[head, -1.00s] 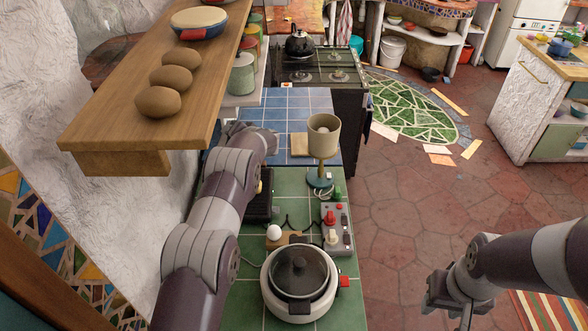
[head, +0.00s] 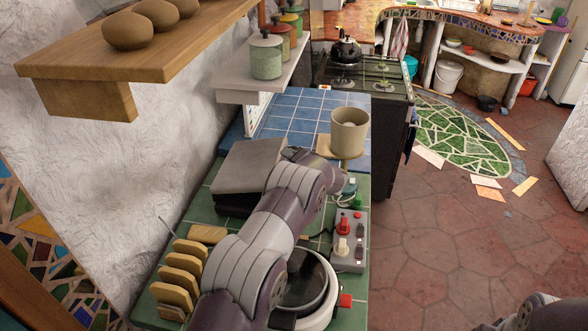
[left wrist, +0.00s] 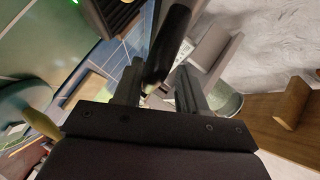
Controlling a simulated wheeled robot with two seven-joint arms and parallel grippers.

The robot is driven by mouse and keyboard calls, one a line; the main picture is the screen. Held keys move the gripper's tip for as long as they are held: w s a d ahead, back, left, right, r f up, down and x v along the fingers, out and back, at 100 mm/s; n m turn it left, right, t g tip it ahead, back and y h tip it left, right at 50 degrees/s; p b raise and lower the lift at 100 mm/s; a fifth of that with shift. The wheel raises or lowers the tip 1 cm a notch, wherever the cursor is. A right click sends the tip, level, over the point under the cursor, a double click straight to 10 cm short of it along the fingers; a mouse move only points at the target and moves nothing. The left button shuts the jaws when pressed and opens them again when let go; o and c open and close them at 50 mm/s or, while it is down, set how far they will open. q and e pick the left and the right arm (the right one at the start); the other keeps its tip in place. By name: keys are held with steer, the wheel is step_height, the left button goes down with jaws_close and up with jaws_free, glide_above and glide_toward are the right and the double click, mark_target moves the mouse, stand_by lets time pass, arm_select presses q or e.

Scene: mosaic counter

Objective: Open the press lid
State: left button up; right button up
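The press has a grey slab-like lid (head: 250,165) over a dark base (head: 236,204). It stands on the green-tiled counter, left of my left arm in the head view. How far the lid stands from the base is unclear. My left gripper is hidden behind my arm in the head view. In the left wrist view my left gripper (left wrist: 158,92) has its fingers apart. A black bar (left wrist: 172,45), seemingly the press handle, runs down toward the gap between them; contact cannot be told. My right gripper is out of view.
A cup-shaped beige vessel (head: 349,132) and a switch box (head: 349,242) stand right of my arm. A round pot (head: 305,285) is partly behind my arm. A toast rack (head: 180,278) stands front left. A wooden shelf (head: 75,100) juts over the left side.

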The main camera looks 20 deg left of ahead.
arm_select(q)
steer(key=shift+d+r, duration=0.1)
steer(key=shift+d, duration=0.05)
steer(key=shift+s+d+r+p, duration=0.2)
steer(key=shift+d+r+p, duration=0.1)
steer(key=shift+p, duration=0.25)
steer(key=shift+s+d+r+p, duration=0.15)
steer(key=shift+s+d+p, duration=0.05)
steer(key=shift+d+p, duration=0.15)
steer(key=p+v, duration=0.8)
steer(key=v, duration=0.4)
steer(key=shift+s+d+f, duration=0.25)
steer(key=shift+s+d, duration=0.05)
steer(key=shift+d, duration=0.1)
